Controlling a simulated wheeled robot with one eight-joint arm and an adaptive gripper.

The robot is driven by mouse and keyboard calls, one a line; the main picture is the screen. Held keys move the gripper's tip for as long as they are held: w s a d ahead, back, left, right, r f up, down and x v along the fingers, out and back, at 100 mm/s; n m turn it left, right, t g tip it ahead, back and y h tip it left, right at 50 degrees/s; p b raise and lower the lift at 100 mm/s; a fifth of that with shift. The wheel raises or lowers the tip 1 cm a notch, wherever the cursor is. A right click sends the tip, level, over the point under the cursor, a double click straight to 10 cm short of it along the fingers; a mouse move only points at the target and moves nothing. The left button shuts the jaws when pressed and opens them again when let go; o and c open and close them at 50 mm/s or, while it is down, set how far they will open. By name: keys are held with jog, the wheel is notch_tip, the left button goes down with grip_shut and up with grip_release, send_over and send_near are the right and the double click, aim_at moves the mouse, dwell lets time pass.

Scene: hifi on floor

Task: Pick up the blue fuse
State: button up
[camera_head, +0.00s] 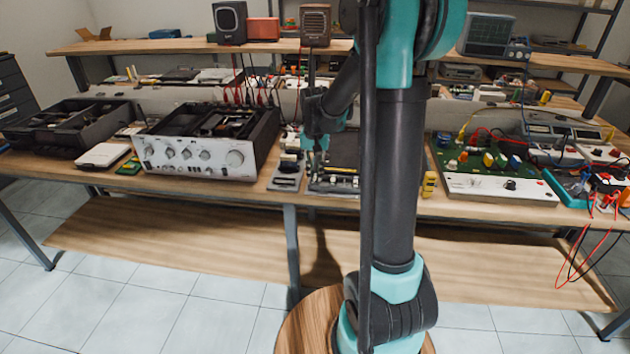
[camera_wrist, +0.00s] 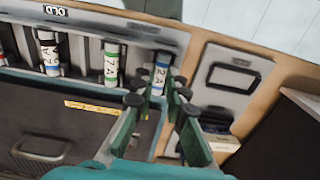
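The blue fuse (camera_wrist: 160,75) shows in the wrist view as a white cylinder with a blue end and a "7 A" marking. It is at the right end of a grey fuse holder (camera_wrist: 84,36). My gripper (camera_wrist: 160,97) is open, with its dark-tipped green fingers apart on the left and right of the blue fuse's near end. I cannot tell whether a finger touches it. In the head view my gripper (camera_head: 308,152) points down over the bench, and the fuse is too small or hidden to make out there.
A grey device (camera_wrist: 232,76) lies to the right. On the bench (camera_head: 120,183), an opened amplifier (camera_head: 200,155) and a circuit-board unit (camera_head: 490,185) flank my gripper.

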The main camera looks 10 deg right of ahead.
jog(key=shift+r, duration=0.15)
grip_shut()
notch_tip(320, 180, up, 20)
dwell(0.3)
jog(key=shift+o, duration=0.5)
grip_release()
grip_shut()
notch_tip(320, 180, up, 7)
send_over(315, 178)
jog(key=shift+r, duration=0.1)
dwell(0.4)
